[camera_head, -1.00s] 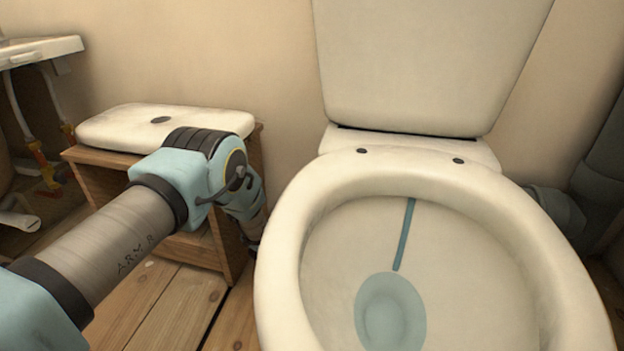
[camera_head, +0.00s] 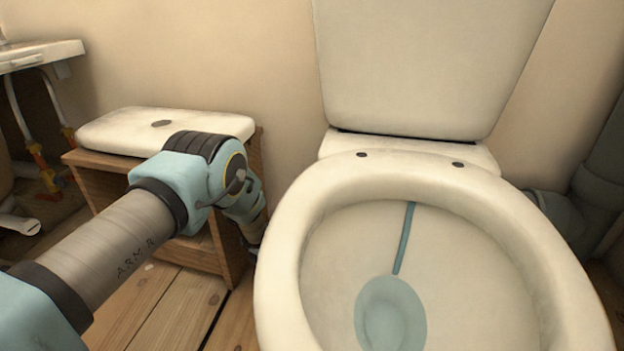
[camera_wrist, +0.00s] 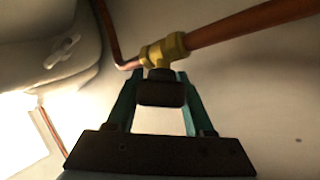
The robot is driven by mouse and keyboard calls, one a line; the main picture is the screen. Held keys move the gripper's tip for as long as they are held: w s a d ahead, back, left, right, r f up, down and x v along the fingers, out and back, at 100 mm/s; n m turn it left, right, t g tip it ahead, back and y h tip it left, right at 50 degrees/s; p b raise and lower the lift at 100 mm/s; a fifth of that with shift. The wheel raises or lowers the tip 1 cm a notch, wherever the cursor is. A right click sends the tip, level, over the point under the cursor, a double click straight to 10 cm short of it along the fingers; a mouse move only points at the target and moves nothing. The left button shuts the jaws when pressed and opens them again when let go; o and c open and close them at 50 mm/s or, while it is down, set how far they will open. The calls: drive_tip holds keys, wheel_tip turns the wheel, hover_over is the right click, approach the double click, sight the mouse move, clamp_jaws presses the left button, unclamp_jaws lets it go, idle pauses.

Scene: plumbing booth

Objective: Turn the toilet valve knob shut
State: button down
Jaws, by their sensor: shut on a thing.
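The valve knob (camera_wrist: 161,92) is a dark, blocky piece below a yellow brass valve body (camera_wrist: 164,52) in the wrist view. A copper pipe (camera_wrist: 250,25) runs from the valve to the upper right. My gripper (camera_wrist: 161,86) has its two teal fingers on either side of the knob, shut on it. In the head view, the toilet (camera_head: 290,240) fills the right half, with its bowl open. My arm reaches down between the toilet and a wooden stool; the gripper and the knob are hidden there.
The wooden stool (camera_head: 215,250) with a white cistern lid (camera_head: 165,128) on top stands left of the toilet. A sink (camera_head: 40,55) with pipes below is at the far left. A grey pipe (camera_head: 600,180) is at the right. Some plank floor is clear in front of the stool.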

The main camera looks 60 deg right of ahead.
drive_tip(key=shift+s+a+r+m+g+h, duration=0.1)
drive_tip(key=shift+m+g+h, duration=0.05)
drive_tip(key=shift+m+g, duration=1.1)
drive_tip(key=shift+s+a+r+m+g+h, duration=0.1)
drive_tip(key=shift+s+m+g, duration=0.05)
drive_tip(key=shift+m+g, duration=1.05)
drive_tip(key=shift+s+a+r+m+g+h, duration=0.15)
drive_tip(key=shift+m+g, duration=0.7)
drive_tip(key=shift+m, duration=0.7)
drive_tip(key=shift+c, duration=1.4)
unclamp_jaws()
drive_tip(key=shift+d+n+t, duration=0.1)
drive_tip(key=shift+n+t, duration=0.2)
drive_tip(key=shift+n, duration=0.1)
